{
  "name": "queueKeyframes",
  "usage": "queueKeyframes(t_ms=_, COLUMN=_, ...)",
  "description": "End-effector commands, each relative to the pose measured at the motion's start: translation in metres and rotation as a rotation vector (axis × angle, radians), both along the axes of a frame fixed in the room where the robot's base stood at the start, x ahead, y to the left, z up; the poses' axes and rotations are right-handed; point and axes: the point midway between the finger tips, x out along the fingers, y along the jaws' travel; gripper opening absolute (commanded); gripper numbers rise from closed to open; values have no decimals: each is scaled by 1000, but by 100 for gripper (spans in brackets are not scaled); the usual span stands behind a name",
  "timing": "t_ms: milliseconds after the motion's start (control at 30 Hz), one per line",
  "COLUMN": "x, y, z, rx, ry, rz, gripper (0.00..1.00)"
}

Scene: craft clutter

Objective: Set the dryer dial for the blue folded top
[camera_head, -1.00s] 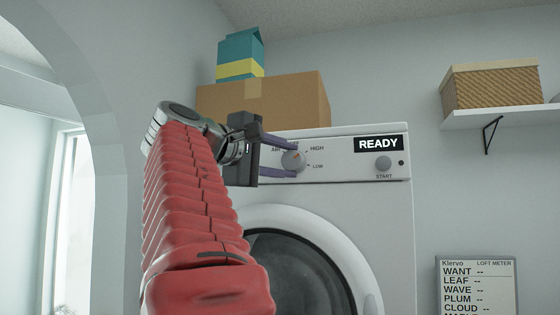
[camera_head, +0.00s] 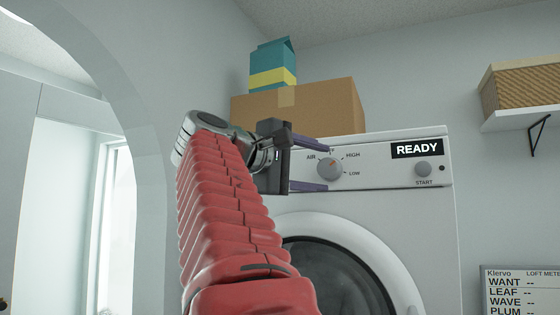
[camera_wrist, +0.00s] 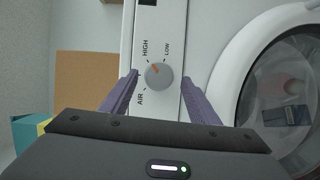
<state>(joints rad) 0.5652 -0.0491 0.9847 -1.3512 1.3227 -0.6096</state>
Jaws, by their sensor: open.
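The dryer dial (camera_head: 330,169) is a round grey knob on the white dryer's panel, with AIR, HIGH and LOW labels; another label is partly hidden by a finger. It also shows in the wrist view (camera_wrist: 160,77), where its orange mark appears to point toward HIGH. My gripper (camera_head: 326,168) is open, its purple fingers on either side of the dial. In the wrist view my gripper (camera_wrist: 160,75) shows gaps between both fingers and the dial. I see no blue folded top for certain; a dark bluish shape (camera_wrist: 285,115) shows through the door glass.
A READY display (camera_head: 417,148) and START button (camera_head: 423,169) are at the panel's right. A cardboard box (camera_head: 310,108) with a teal carton (camera_head: 272,65) stands on top. A Klervo loft meter board (camera_head: 520,290) hangs right, with dashes beside its visible names. A basket (camera_head: 520,88) sits on a shelf.

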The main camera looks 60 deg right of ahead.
Motion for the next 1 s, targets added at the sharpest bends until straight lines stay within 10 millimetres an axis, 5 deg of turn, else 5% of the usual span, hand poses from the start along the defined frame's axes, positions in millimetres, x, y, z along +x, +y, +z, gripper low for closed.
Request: queueKeyframes(t_ms=1000, x=26, y=103, z=1, rx=2, ry=0, rz=3, gripper=55)
